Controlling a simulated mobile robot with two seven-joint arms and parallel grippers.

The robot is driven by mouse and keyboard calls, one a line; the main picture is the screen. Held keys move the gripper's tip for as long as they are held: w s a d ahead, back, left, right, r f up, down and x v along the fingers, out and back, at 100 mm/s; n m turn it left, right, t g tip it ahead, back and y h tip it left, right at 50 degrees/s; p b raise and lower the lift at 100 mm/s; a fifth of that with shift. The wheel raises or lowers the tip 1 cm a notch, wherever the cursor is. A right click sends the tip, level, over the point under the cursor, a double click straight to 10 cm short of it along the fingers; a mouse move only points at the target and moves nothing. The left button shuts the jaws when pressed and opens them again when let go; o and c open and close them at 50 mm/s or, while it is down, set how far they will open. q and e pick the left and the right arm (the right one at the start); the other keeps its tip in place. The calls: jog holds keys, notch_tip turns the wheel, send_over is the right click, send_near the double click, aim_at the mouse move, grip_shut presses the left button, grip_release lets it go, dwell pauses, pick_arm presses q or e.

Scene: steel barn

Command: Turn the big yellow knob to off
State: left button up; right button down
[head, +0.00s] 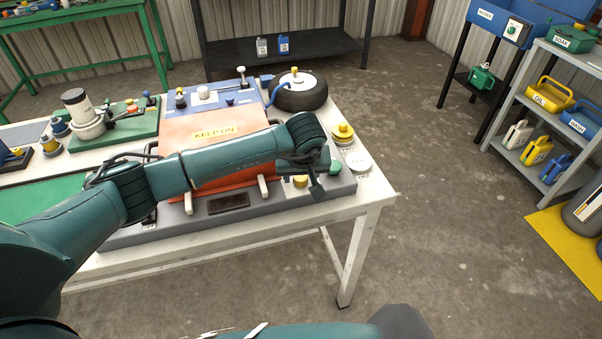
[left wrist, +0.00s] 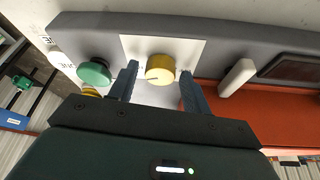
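The big yellow knob (head: 300,182) sits on the grey front border of the panel with the orange plate, at its right end. In the left wrist view the yellow knob (left wrist: 159,68) is on a white plate, with a dark pointer line on its face. My left gripper (left wrist: 160,85) is open, with one finger on each side of the knob and visible gaps between. In the head view my left gripper (head: 303,174) is above the knob and partly covers it. I cannot read any off mark by the knob. My right gripper is not in view.
A green button (left wrist: 94,72) is beside the knob. A pale handle (left wrist: 237,77) stands on its other side. The orange plate (head: 175,135) is labelled KEEP ON. A yellow-topped piece (head: 343,132) and a white disc (head: 358,162) lie near the table's right edge.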

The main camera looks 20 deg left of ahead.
pick_arm(q)
jog(key=c, duration=0.8)
jog(key=shift+c, duration=0.2)
